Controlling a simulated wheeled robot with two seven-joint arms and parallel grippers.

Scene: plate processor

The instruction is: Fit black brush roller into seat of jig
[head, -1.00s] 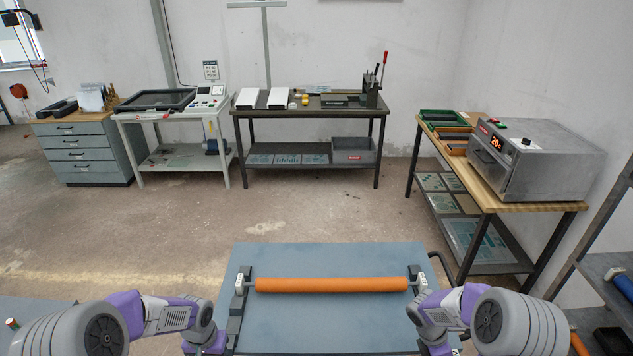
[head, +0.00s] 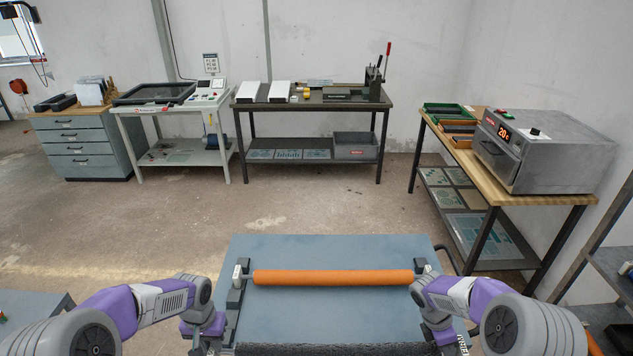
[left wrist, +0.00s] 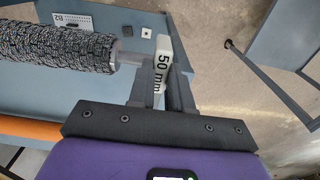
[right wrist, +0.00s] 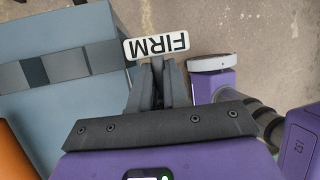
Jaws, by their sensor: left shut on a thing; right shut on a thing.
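The black brush roller (head: 330,349) lies crosswise along the bottom edge of the head view, only its top showing. In the left wrist view its bristled body (left wrist: 60,45) and bare end shaft show, with a white "50 mm" tag (left wrist: 163,62) at the end. My left gripper (head: 205,347) is shut on that end (left wrist: 158,80). My right gripper (head: 452,347) is shut at the other end, by a white "FIRM" tag (right wrist: 156,46); the roller body is hidden there. The jig (head: 233,302) has dark side rails on a blue-grey table. Its near seats are mostly hidden by my grippers.
An orange roller (head: 330,277) lies across the far part of the jig. The blue-grey tabletop (head: 330,315) between the rails is bare. A bench with an oven (head: 545,150) stands at right, a dark shelf (head: 610,270) nearer. Other benches line the back wall.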

